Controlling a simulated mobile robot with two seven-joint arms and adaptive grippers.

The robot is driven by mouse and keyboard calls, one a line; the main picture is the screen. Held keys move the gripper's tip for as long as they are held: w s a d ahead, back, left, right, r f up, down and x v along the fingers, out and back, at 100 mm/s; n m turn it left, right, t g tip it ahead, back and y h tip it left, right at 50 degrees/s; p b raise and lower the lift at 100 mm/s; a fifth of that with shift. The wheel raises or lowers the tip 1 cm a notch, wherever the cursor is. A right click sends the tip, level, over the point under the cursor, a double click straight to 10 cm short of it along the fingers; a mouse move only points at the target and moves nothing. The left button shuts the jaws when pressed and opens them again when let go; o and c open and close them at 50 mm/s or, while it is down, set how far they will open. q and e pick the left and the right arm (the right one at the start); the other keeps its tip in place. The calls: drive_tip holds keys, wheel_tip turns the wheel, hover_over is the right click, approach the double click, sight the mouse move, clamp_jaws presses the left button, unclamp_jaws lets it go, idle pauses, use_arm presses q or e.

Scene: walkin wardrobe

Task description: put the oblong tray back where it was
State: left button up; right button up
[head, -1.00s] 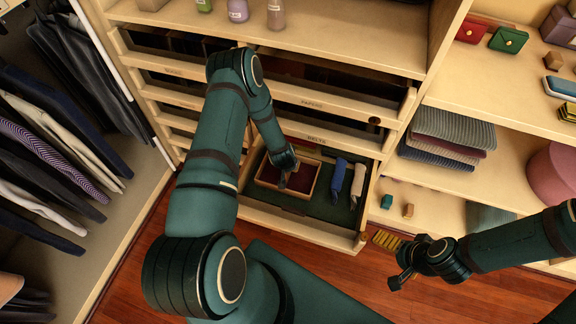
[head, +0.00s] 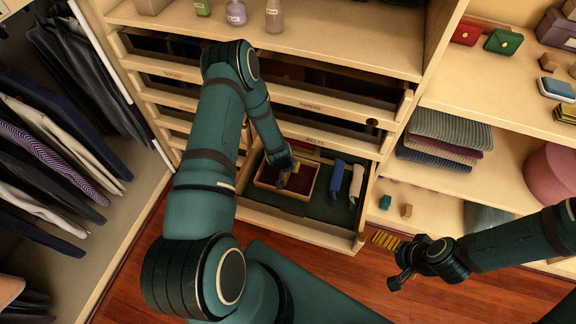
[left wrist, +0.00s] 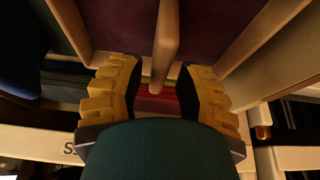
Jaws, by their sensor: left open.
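The oblong tray (head: 264,186) has a light wooden rim and a dark red lining. It lies in the open drawer, towards its left side. My left gripper (head: 284,182) is over the tray in the head view, and my arm hides part of it. In the left wrist view my left gripper (left wrist: 159,82) has its yellow-padded fingers apart, with the tray's thin wooden middle bar (left wrist: 167,45) running towards the gap between them. I cannot tell whether they touch it. My right gripper (head: 402,277) hangs to the right, away from the drawer; its jaws are too small to read.
The open drawer (head: 290,224) has a dark green lining. A blue rolled item (head: 337,178) and a pale one (head: 356,182) lie right of the tray. Closed-in drawers rise above it. Shelves with folded clothes (head: 449,135) stand right; hanging trousers are left.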

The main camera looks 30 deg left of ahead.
use_arm(q)
drive_tip(key=p+v, duration=0.1)
drive_tip(key=v, duration=0.8)
drive_tip(key=shift+p, duration=0.4)
drive_tip(key=s+d+r+g+h, duration=0.1)
drive_tip(key=s+d+r, duration=0.2)
drive_tip(key=d, duration=0.4)
drive_tip(key=s+d+r+g+h, duration=0.1)
drive_tip(key=s+d+r+h, duration=0.1)
drive_tip(key=s+d, duration=0.4)
drive_tip(key=s+d+r+m+h, duration=0.1)
drive_tip(key=s+d+r+h, duration=0.1)
drive_tip(key=d, duration=0.6)
drive_tip(key=shift+s+r+g, duration=0.4)
drive_tip(key=shift+s+r, duration=0.5)
drive_tip(key=shift+s, duration=0.25)
use_arm(e)
drive_tip(key=shift+s+r, duration=0.2)
drive_tip(key=shift+r, duration=0.9)
use_arm(q)
drive_tip(key=shift+a, duration=0.1)
use_arm(e)
drive_tip(key=shift+s+a, duration=0.1)
